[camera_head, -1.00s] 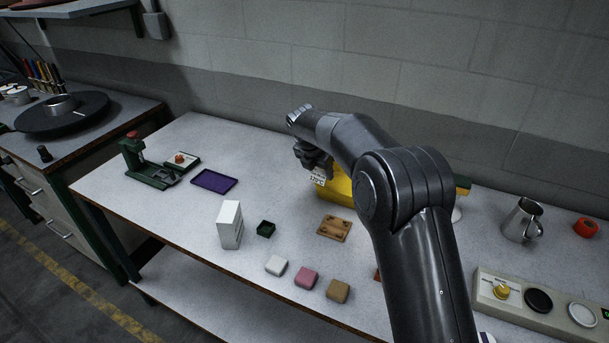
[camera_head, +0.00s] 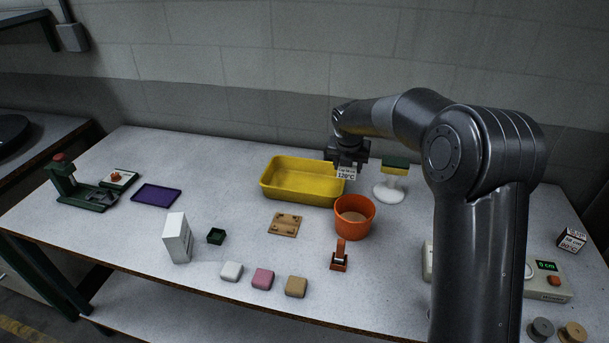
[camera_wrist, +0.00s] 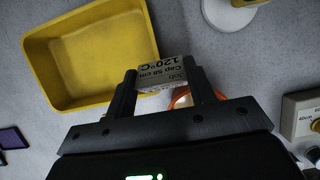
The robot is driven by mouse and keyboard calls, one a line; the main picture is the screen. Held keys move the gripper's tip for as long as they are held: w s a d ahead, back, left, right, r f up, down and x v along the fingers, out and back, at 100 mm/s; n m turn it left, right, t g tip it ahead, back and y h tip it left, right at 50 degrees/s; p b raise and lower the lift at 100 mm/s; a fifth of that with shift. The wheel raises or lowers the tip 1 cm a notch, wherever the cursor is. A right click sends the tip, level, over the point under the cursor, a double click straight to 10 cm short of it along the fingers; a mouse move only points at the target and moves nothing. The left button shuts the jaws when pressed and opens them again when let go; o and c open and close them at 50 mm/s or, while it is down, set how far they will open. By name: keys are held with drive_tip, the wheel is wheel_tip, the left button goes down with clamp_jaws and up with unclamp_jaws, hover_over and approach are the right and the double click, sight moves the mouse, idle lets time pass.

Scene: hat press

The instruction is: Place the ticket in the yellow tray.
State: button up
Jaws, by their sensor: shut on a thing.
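The ticket (camera_head: 346,173) is a small white card with black print, "120°C" legible on it. My gripper (camera_head: 347,163) is shut on it and holds it up at the right end of the yellow tray (camera_head: 295,196). The tray is a rectangular, open box and looks empty. In the wrist view, the ticket (camera_wrist: 162,73) sits between the two fingertips (camera_wrist: 162,82), overlapping the right rim of the tray (camera_wrist: 90,55). The height of the ticket above the tray is hard to tell.
An orange pot (camera_head: 354,218) stands just in front of the tray's right end. A sponge on a white stand (camera_head: 393,180) is close to my gripper's right. A wooden board (camera_head: 285,225) lies before the tray.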

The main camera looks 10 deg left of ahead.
drive_tip(key=a+f, duration=0.2)
drive_tip(key=a, duration=0.1)
drive_tip(key=w+a+f, duration=0.1)
drive_tip(key=a+f, duration=0.1)
drive_tip(key=a, duration=0.2)
drive_tip(key=a+f, duration=0.3)
drive_tip(key=a, duration=0.1)
drive_tip(key=shift+w, duration=0.15)
drive_tip(key=shift+f, duration=2)
drive_tip(key=o, duration=0.9)
drive_tip(key=shift+f, duration=0.1)
